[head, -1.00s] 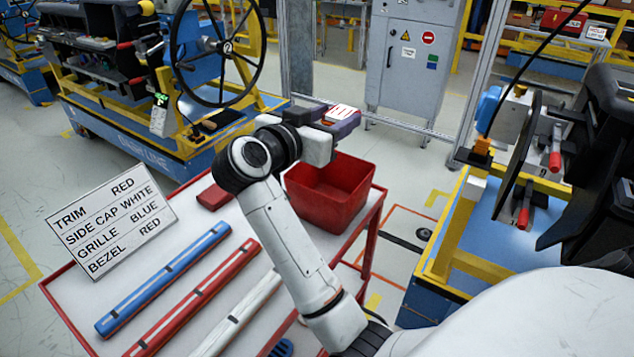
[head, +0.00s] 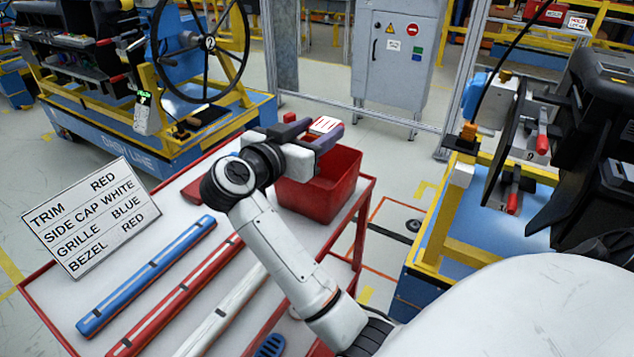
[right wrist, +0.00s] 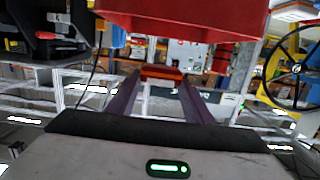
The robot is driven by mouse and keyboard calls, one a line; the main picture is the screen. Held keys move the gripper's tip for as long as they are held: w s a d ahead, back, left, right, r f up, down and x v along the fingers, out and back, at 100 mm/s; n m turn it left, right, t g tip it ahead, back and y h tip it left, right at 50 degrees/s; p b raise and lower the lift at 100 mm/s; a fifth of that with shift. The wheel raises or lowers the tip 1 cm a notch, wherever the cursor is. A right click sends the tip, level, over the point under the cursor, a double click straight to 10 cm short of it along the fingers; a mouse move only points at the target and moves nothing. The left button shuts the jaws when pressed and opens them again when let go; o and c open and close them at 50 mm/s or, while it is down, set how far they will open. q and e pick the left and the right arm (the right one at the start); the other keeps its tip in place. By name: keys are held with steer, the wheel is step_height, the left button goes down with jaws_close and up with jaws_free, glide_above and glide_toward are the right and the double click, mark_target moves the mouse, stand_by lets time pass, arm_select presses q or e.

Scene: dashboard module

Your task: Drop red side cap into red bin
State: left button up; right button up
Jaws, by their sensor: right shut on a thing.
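My right gripper (head: 312,130) is shut on the red side cap, a small red piece held between the dark fingertips in the right wrist view (right wrist: 160,73). In the head view, a white patch with red stripes shows at the fingertips, and the cap's outline is hard to make out. The red bin (head: 318,198) stands open at the far right corner of the white table. The gripper is above the bin's back left side, apart from it. The bin's wall also fills the top of the right wrist view (right wrist: 190,18). My left gripper is not in view.
The red-edged table (head: 125,265) holds blue (head: 145,275), red (head: 180,295) and white (head: 225,315) strips. A sign (head: 92,215) stands at the left. A red piece (head: 192,190) lies left of the bin. A blue-yellow fixture (head: 465,210) stands right.

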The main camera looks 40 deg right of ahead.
steer(key=o, duration=1.1)
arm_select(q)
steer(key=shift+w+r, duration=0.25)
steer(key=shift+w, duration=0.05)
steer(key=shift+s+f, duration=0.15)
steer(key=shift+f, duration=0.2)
arm_select(e)
steer(key=v, duration=0.7)
steer(key=shift+a, duration=0.25)
steer(key=shift+s, duration=0.1)
